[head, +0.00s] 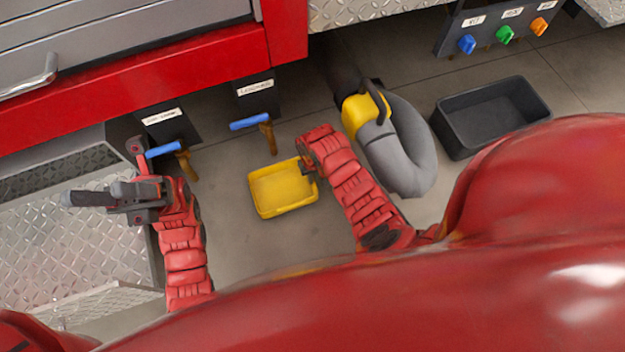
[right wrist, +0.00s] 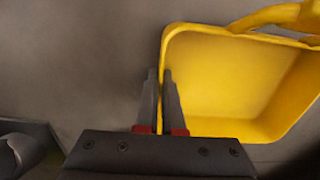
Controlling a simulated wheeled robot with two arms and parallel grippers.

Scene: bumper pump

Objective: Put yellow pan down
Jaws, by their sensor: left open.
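The yellow pan (head: 283,190) is a shallow tray in the middle of the head view, over the grey floor. My right gripper (head: 308,170) is at its right side. In the right wrist view the gripper's two fingers (right wrist: 161,100) straddle the left wall of the yellow pan (right wrist: 225,75), pinching it. The pan looks empty and roughly level. I cannot tell whether it touches the floor. My left gripper (head: 98,196) is open and empty at the left, over the diamond-plate metal, away from the pan.
Two blue-handled valves (head: 250,123) (head: 164,150) stick out below the red cabinet. A grey hose with a yellow fitting (head: 362,112) lies right of my right arm. A black bin (head: 450,143) stands further right. Bare floor (head: 225,215) surrounds the pan.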

